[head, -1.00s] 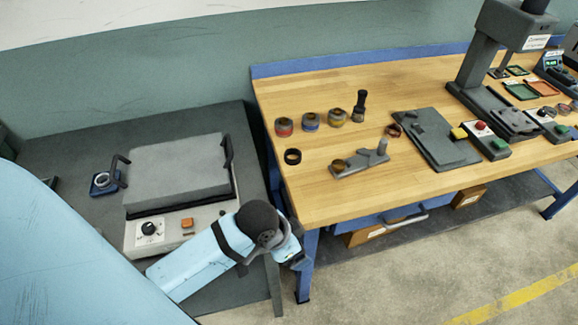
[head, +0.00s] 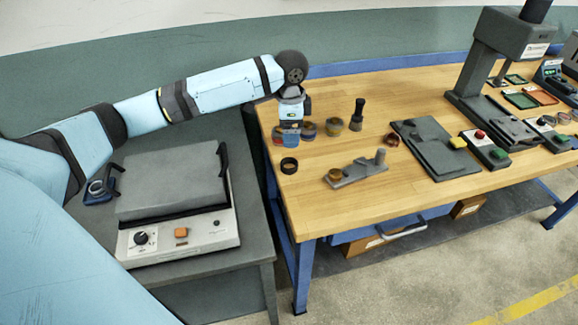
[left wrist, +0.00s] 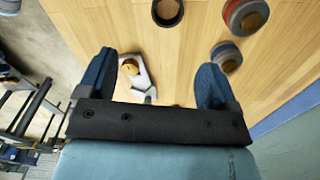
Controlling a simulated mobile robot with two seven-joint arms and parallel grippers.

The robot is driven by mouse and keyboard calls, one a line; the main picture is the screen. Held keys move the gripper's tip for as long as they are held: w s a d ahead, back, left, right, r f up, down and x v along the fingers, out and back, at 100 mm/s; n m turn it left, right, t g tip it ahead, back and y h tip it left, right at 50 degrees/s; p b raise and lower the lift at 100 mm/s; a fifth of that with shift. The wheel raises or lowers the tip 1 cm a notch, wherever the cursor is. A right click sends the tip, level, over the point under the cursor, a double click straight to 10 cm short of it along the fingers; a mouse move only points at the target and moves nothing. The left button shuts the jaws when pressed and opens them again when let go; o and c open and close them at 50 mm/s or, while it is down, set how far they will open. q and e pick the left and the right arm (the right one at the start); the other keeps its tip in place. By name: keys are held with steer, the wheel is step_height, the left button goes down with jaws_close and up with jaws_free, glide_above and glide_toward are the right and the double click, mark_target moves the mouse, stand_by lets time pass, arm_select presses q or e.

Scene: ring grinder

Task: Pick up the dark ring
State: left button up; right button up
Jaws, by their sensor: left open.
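The dark ring (head: 289,165) lies flat on the wooden bench near its left end. It also shows at the top edge of the left wrist view (left wrist: 167,12), partly cut off. My left gripper (head: 289,140) is above the bench, on the far side of the ring, and overlaps the colour-banded cups in the head view. In the left wrist view its two blue fingers (left wrist: 157,75) are spread wide with nothing between them. The ring is apart from the fingers. My right gripper is not in view.
Red-banded (left wrist: 245,15) and blue-banded (left wrist: 226,56) cups stand close to the ring; a yellow-banded cup (head: 333,126) is further right. A grey fixture (head: 358,174) with a brass ring lies to the right. A heating unit (head: 180,240) stands on the dark left table.

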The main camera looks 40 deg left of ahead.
arm_select(q)
glide_above(289, 162)
steer(key=s+d, duration=0.2)
step_height(289, 162, down, 8)
steer(key=shift+s+a+f, duration=0.1)
steer(key=shift+w+a+f, duration=0.1)
steer(key=shift+a+f, duration=0.1)
steer(key=shift+f, duration=1.15)
steer(key=shift+w+a+f, duration=0.1)
steer(key=shift+a+f, duration=0.05)
steer(key=shift+f, duration=1.15)
steer(key=c, duration=1.1)
steer(key=shift+r, duration=0.1)
